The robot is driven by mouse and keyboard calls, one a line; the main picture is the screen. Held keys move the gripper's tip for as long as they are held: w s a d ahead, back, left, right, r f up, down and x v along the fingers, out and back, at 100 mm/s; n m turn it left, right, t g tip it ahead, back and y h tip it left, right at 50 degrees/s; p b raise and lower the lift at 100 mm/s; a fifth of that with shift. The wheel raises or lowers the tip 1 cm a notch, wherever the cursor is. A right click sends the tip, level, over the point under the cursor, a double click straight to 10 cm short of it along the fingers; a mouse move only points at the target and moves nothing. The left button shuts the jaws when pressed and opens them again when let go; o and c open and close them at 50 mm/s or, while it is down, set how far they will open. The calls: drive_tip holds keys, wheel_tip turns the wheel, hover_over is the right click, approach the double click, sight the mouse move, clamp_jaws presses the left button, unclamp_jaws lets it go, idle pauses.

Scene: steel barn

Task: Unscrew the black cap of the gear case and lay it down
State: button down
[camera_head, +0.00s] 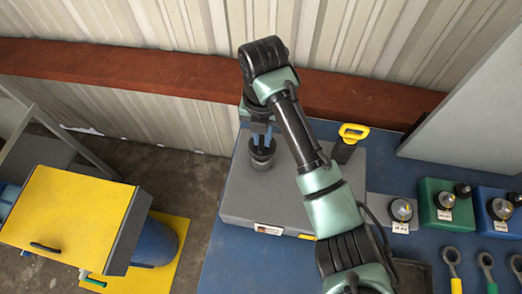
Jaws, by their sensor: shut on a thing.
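The gear case (240,199) is a grey box at the left end of the blue bench. A black cap (262,150) shows on a dark round neck at its top. My gripper (261,139) reaches down from above and is shut on the black cap. The cap sits at the neck. I cannot tell whether it is seated or lifted slightly. My arm crosses over the case and hides part of its right side.
A yellow-handled dipstick (353,132) stands on the case's right side. Small green (436,213) and blue boxes with knobs line the bench at right, with several wrenches in front. A yellow-topped cabinet (65,220) stands at left. A grey panel (465,110) rises at right.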

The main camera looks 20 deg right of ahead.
sight(263, 141)
drive_tip(key=shift+r, duration=0.25)
wheel_tip(263, 141, up, 5)
drive_tip(key=p, duration=0.4)
drive_tip(key=shift+f, duration=0.1)
drive_tip(key=shift+s+f, duration=0.1)
drive_tip(key=shift+f, duration=0.05)
